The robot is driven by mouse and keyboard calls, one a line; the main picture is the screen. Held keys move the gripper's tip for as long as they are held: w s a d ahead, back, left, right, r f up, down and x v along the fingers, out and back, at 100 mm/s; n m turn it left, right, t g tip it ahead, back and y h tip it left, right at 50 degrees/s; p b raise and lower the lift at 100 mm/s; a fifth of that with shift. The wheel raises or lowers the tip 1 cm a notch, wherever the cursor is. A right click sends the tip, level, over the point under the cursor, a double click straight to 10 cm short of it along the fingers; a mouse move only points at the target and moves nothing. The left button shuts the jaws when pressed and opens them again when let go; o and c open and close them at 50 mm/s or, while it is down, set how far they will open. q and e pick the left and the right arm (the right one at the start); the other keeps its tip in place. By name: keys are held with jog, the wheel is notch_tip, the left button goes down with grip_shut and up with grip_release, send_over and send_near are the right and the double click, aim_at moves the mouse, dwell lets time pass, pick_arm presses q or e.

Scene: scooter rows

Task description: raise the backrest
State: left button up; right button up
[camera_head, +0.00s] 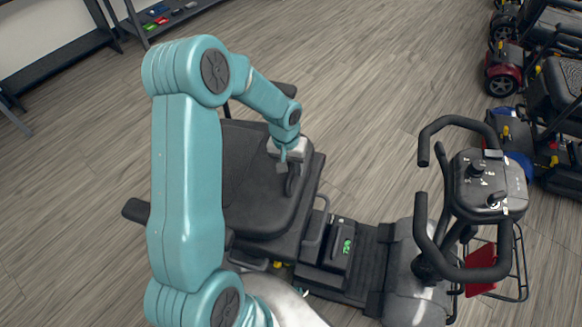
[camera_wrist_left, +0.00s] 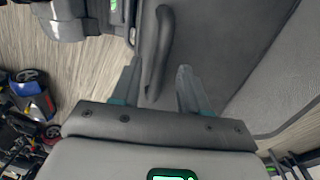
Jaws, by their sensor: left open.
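The mobility scooter stands in the middle of the head view. Its dark grey backrest (camera_head: 248,185) looks folded down flat over the seat. A black curved handle (camera_head: 293,181) sticks up near the right edge of this panel. My left gripper (camera_head: 283,162) is at the handle. In the left wrist view the handle (camera_wrist_left: 163,40) lies between the two open fingers (camera_wrist_left: 159,70), with a gap visible on each side. The dark panel (camera_wrist_left: 225,45) fills the area behind. The seat beneath is mostly hidden by the panel and my left arm. My right gripper is out of view.
The tiller with black handlebars (camera_head: 425,225) and control console (camera_head: 488,185) stands right of the seat. An armrest (camera_head: 136,211) sticks out at the left. More scooters (camera_head: 560,85) are parked at the right. A shelf (camera_head: 165,15) stands at the back left. The wooden floor (camera_head: 370,75) behind is clear.

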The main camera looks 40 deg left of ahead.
pick_arm(q)
jog(key=shift+f, duration=0.65)
grip_shut()
jog(key=shift+w, duration=0.1)
jog(key=shift+r, duration=0.15)
